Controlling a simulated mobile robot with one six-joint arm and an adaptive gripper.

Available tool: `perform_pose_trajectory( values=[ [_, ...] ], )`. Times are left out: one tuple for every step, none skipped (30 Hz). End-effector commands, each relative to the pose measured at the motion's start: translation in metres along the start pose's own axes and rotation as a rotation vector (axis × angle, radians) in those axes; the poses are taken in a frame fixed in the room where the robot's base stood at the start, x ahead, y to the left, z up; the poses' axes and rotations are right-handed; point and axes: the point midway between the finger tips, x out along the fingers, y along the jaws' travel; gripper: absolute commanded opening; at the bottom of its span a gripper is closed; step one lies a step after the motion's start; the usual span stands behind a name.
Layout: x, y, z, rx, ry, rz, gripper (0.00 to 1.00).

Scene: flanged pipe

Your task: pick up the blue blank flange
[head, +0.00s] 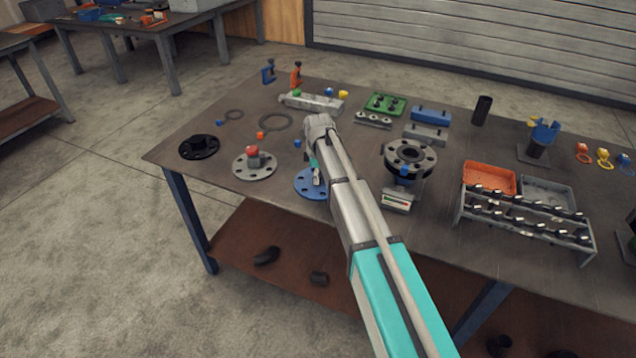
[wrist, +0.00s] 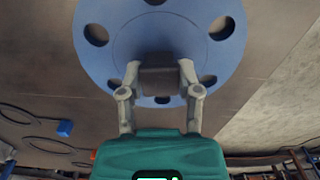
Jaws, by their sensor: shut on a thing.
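The blue blank flange (head: 305,184) is a flat blue disc with bolt holes, near the front edge of the table, left of my arm. My gripper (head: 316,172) is above it, and the arm hides part of its right side. In the wrist view the flange (wrist: 115,62) fills the upper middle. There my gripper (wrist: 158,78) has a finger on each side of the dark block at the flange's centre and is shut on it. I cannot tell whether the flange rests on the table or is slightly raised.
The table (head: 225,150) also holds a grey flange with a red knob (head: 253,164) and a black flange (head: 199,147) to the left. A flanged pipe stand (head: 409,158) is right of my arm. A rack of dark parts (head: 525,220) stands further right.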

Motion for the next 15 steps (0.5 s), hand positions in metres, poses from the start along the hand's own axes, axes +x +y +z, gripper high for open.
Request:
perform_pose_trajectory(
  values=[
    [0.0001, 0.0001, 0.0001, 0.000, 0.000, 0.000, 0.08],
    [0.0001, 0.0001, 0.0001, 0.000, 0.000, 0.000, 0.02],
    [0.0001, 0.0001, 0.0002, 0.000, 0.000, 0.000, 0.00],
    [0.0001, 0.0001, 0.0002, 0.000, 0.000, 0.000, 0.00],
    [0.0001, 0.0002, 0.0002, 0.000, 0.000, 0.000, 0.00],
    [-0.0001, 0.0002, 0.0002, 0.000, 0.000, 0.000, 0.00],
    [-0.0001, 0.0002, 0.0002, 0.000, 0.000, 0.000, 0.00],
    [-0.0001, 0.0002, 0.0002, 0.000, 0.000, 0.000, 0.00],
    [0.0000, 0.0002, 0.0003, 0.000, 0.000, 0.000, 0.00],
    [0.0000, 0.0002, 0.0003, 0.000, 0.000, 0.000, 0.00],
    [-0.0001, 0.0002, 0.0003, 0.000, 0.000, 0.000, 0.00],
    [-0.0002, 0.0002, 0.0004, 0.000, 0.000, 0.000, 0.00],
    [-0.0003, 0.0002, 0.0004, 0.000, 0.000, 0.000, 0.00],
    [-0.0006, 0.0003, 0.0004, 0.000, 0.000, 0.000, 0.00],
    [-0.0011, 0.0003, 0.0004, 0.000, 0.000, 0.000, 0.00]
  ],
)
